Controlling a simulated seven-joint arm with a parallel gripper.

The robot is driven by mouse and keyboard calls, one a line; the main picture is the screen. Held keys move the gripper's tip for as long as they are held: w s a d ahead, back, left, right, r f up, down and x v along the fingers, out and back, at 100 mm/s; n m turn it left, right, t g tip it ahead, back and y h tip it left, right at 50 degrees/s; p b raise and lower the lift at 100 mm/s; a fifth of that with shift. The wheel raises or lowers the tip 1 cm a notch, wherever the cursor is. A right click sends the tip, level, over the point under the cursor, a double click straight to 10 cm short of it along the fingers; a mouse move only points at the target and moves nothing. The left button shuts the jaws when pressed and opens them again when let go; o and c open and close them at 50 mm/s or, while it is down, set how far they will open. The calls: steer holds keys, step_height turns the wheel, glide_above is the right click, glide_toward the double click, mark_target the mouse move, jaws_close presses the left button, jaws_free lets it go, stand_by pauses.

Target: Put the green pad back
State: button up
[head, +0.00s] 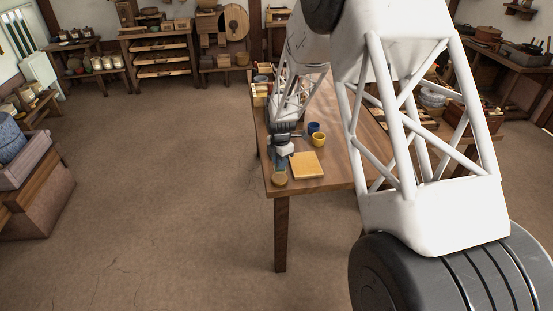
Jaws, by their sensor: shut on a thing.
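My gripper (281,158) is low over the near left part of the wooden table (340,183), seen small and from behind. It is shut on a flat blue-green thing (279,166) that shows just below it. I cannot tell for sure whether this is the green pad, or whether it touches the table. No other green pad is clear in view. My arm hides much of the table's middle and right side.
A round brown thing (279,180) is at the near edge. A blue cup (314,127) and a yellow cup (319,140) stand behind. Small boxes (261,88) line the far left edge.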

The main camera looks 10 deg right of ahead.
steer(key=w, duration=0.6)
steer(key=shift+w+a+f, duration=0.15)
steer(key=shift+w+f, duration=0.05)
steer(key=shift+f, duration=0.05)
steer(key=shift+f, duration=1.75)
steer(key=shift+f, duration=0.2)
steer(key=o, duration=0.8)
steer(key=shift+o, duration=0.2)
steer(key=shift+r, duration=0.15)
step_height(320, 180, up, 12)
